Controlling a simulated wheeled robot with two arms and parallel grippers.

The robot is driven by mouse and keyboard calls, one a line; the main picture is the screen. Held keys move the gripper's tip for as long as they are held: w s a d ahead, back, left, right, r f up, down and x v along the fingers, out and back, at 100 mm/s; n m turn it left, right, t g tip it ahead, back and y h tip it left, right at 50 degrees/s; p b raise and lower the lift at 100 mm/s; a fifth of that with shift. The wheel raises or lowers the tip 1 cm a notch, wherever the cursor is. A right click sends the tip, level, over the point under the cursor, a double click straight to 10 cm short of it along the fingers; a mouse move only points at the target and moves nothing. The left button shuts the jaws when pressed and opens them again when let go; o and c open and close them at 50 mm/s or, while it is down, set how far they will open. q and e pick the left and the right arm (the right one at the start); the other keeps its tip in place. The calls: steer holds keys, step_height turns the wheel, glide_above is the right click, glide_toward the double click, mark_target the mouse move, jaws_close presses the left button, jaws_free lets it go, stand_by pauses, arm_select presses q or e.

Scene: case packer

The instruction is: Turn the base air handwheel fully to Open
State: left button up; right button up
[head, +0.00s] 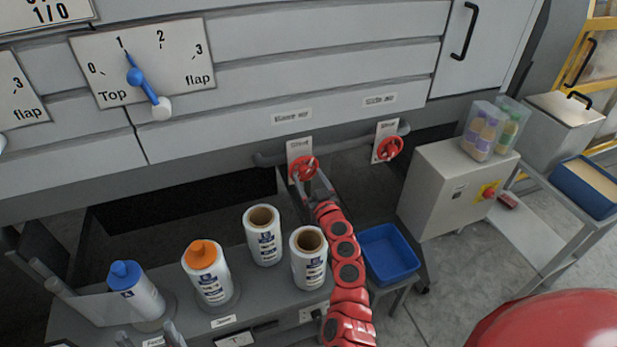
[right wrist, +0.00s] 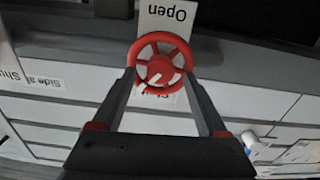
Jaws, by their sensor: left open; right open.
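The base air handwheel (head: 304,168) is a red spoked wheel on a pipe under the grey panel, below a small label that is hard to read. It also shows in the right wrist view (right wrist: 160,60), upside down, with an "Open" plate (right wrist: 168,14) above and part of a "Shut" label below. A white mark on the wheel points down-left, towards the Shut side. My right gripper (head: 308,184) is open at the wheel; in its wrist view the fingers (right wrist: 160,76) stand either side of the rim, contact unclear. My left gripper (head: 148,336) seems open at the bottom left edge.
A second red handwheel (head: 390,147) sits to the right on the same pipe. Several bottles and rolls, such as an orange-capped one (head: 206,272), stand on the bench left of my right arm. A blue bin (head: 388,254) and grey box (head: 440,190) are to the right.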

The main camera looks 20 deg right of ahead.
steer(key=shift+w, duration=0.3)
jaws_close()
stand_by(0.3)
